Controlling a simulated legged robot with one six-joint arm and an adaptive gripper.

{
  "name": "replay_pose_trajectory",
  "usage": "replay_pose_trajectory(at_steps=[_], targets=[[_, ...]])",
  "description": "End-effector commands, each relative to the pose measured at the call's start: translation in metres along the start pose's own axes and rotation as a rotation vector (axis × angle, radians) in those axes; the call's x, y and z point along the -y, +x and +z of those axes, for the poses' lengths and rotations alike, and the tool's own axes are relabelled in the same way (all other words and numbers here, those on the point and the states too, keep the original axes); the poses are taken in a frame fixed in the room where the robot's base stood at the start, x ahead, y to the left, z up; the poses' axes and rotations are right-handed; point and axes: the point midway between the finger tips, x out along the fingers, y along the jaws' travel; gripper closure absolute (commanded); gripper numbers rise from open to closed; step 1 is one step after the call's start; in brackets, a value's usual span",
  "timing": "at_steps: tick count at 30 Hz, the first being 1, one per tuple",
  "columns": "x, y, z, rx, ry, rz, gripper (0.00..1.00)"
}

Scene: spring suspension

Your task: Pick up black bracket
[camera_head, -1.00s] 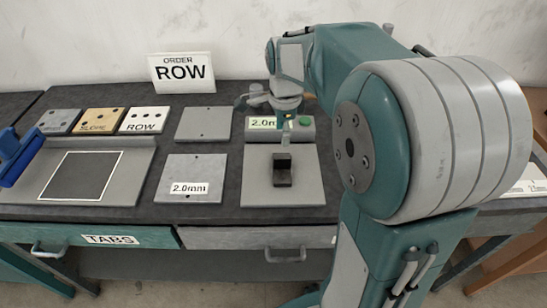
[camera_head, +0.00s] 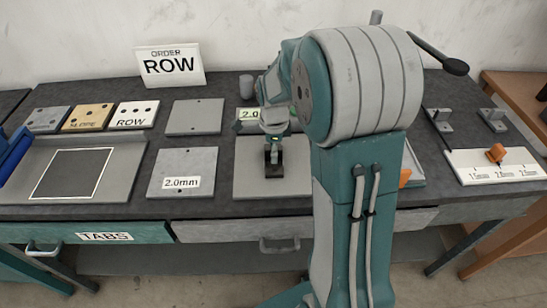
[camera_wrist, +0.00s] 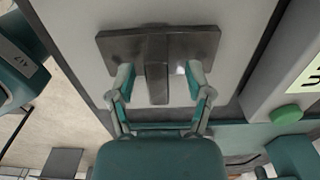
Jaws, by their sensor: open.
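The black bracket (camera_head: 274,170) sits on a grey plate (camera_head: 250,183) at the middle of the bench. It has a flat plate and a narrow rib, both clear in the wrist view (camera_wrist: 157,48). My gripper (camera_head: 273,148) is at the bracket in the head view and hides part of it. In the wrist view my gripper (camera_wrist: 158,76) is open, with one finger on each side of the rib. Gaps show between the fingers and the rib.
A green button (camera_wrist: 287,114) stands beside the plate in the wrist view. A 2.0mm plate (camera_head: 182,170) lies to the left, with a ROW card (camera_head: 133,115) farther left. Other brackets (camera_head: 439,119) and a labelled white strip (camera_head: 495,166) lie right of my arm.

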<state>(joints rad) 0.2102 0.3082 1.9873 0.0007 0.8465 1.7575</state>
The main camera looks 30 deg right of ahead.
Motion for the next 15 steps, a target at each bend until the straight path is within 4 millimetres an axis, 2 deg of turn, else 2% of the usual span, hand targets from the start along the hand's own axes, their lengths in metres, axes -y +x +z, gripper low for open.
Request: replay_pose_trajectory(at_steps=[3,9,11,12,13,14,15], targets=[[-0.0006,0.0074,0.0007,-0.001,-0.001,0.001,0.34],[-0.0004,0.0073,0.0007,-0.001,-0.001,0.0,0.34],[-0.0004,0.0072,0.0007,-0.001,-0.001,0.0,0.61],[-0.0004,0.0072,0.0007,-0.001,-0.001,0.0,0.79],[-0.0004,0.0072,0.0007,-0.001,-0.001,0.0,0.92],[-0.0003,0.0072,0.0007,-0.001,-0.001,0.0,1.0],[-0.0003,0.0072,0.0007,-0.001,-0.001,0.0,1.0]])
